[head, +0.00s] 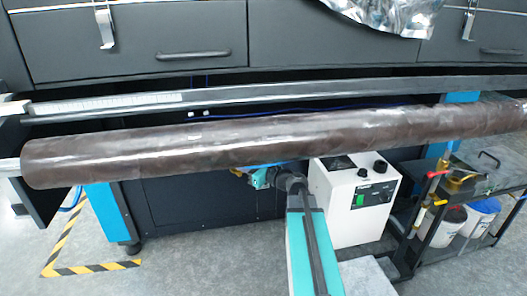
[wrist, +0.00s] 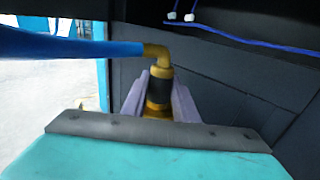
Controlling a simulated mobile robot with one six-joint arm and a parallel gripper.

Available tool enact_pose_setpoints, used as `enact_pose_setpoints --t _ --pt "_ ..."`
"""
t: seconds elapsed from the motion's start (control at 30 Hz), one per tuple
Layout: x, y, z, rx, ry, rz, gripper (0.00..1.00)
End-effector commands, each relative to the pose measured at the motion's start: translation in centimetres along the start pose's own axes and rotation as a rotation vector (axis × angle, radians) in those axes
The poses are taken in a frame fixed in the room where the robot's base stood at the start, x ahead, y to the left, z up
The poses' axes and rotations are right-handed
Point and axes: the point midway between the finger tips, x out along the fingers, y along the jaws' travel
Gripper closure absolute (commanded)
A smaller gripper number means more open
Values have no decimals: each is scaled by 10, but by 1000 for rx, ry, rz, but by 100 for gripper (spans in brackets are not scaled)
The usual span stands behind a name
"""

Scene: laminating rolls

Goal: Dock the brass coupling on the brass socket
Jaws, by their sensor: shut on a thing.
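The brass coupling (wrist: 159,72) shows in the wrist view as a brass elbow and collar with a black band. A blue hose (wrist: 70,45) runs from its elbow to the left edge. My gripper (wrist: 161,95) is shut on the coupling, with one pale finger on each side of it. More brass shows below the black band, and I cannot tell whether it is the coupling's lower end or the socket. In the head view my arm reaches under the brown roll, and the gripper is mostly hidden there. I cannot make out the brass socket in either view.
The long brown roll (head: 240,148) spans the head view above my arm. A white box unit (head: 352,204) stands right of my arm. A black cart (head: 440,245) with tubs is further right. Dark machine panels (wrist: 240,75) lie behind the coupling.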

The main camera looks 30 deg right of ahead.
Motion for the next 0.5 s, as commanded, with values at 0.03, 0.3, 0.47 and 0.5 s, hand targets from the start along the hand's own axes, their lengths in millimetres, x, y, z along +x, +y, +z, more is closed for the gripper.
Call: enact_pose_setpoints --t 0.03,0.3,0.47,0.5 --pt "3 21 0 0 -2 47 100" --pt "8 126 -2 1 -12 310 100" --pt "3 178 -3 2 -19 447 100" --pt "2 188 -3 2 -20 474 100"
